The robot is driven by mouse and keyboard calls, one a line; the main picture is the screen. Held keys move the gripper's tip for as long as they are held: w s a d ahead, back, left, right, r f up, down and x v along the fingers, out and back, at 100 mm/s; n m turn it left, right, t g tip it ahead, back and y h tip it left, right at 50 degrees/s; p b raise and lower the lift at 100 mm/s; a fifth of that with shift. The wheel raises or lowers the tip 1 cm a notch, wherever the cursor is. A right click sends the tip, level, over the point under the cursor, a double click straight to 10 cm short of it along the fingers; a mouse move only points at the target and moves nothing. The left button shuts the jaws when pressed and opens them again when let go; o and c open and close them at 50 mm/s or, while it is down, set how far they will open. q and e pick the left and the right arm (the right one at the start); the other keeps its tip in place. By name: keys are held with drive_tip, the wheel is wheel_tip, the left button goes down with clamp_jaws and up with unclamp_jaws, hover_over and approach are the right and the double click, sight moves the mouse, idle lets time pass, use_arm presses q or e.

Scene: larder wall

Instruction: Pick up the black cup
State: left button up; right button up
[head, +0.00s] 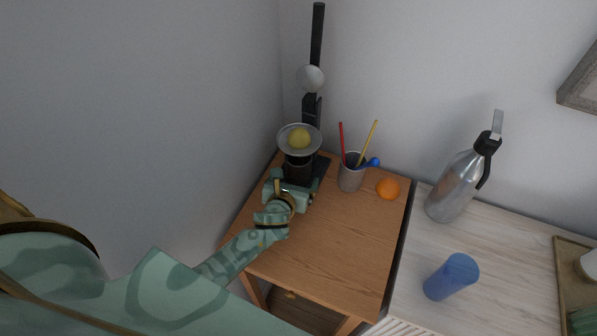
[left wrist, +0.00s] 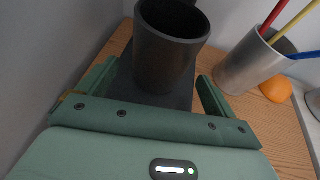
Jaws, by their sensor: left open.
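The black cup (head: 298,170) stands upright on a dark flat base (head: 321,167) at the back left of the wooden table. In the left wrist view the black cup (left wrist: 168,60) shows its open rim and dark inside. My left gripper (head: 293,183) is open at the cup, with one finger on either side of it. In the left wrist view the left gripper (left wrist: 155,88) has its fingers apart, and I cannot tell whether either touches the cup. My right gripper is not in view.
A metal dish with a yellow ball (head: 300,139) shows just above the cup, by a black upright (head: 317,35). A grey pen holder (head: 350,178) and an orange (head: 388,188) are close on the right. A flask (head: 455,187) and blue cup (head: 450,277) stand farther right.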

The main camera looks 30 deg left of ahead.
sight(296, 178)
use_arm(q)
drive_tip(key=b+x, duration=0.2)
drive_tip(key=x, duration=0.2)
drive_tip(key=shift+w+f+b, duration=0.15)
drive_tip(key=shift+f+b, duration=0.1)
drive_tip(key=shift+b, duration=0.1)
drive_tip(key=shift+w+a, duration=0.1)
drive_tip(key=shift+w, duration=0.2)
drive_tip(key=shift+r, duration=0.1)
drive_tip(key=shift+c, duration=0.6)
drive_tip(key=c, duration=1)
drive_tip(key=shift+c, duration=0.8)
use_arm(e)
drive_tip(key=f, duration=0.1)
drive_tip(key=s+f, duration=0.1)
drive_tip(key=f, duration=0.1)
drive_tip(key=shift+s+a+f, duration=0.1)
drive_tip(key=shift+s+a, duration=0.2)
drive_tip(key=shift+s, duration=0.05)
use_arm(q)
drive_tip(key=shift+r, duration=0.1)
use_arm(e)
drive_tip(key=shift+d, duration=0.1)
